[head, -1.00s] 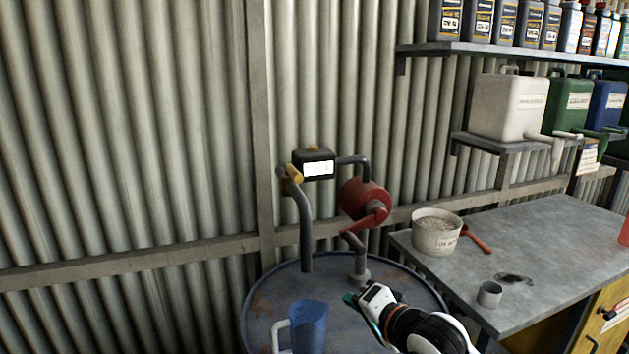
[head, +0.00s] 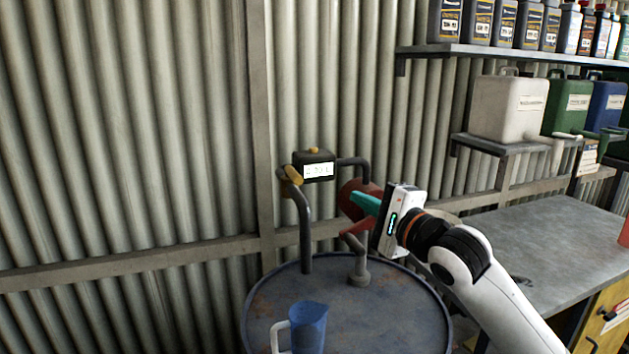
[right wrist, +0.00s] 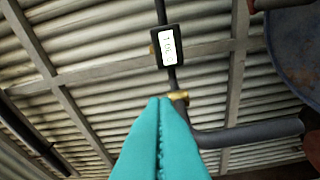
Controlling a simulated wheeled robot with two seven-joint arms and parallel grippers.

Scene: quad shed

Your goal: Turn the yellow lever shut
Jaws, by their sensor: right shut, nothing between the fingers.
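The yellow lever (head: 293,175) sits at the top of the dark spout pipe (head: 305,225), left of a black meter box (head: 314,168) with a lit display. In the right wrist view the lever (right wrist: 178,96) shows just beyond the fingertips. My right gripper (head: 358,203) has its teal fingers shut and empty. It is right of the lever, in front of the red pump (head: 354,190), partly hiding it. The shut fingers also show in the right wrist view (right wrist: 160,103), apparently apart from the lever. My left gripper is not in view.
A blue drum (head: 390,310) stands below the pump, with a blue jug (head: 309,325) at its front. The red crank handle (head: 362,224) hangs close below my gripper. A workbench (head: 560,235) is on the right, with shelves of containers above. The corrugated wall is close behind.

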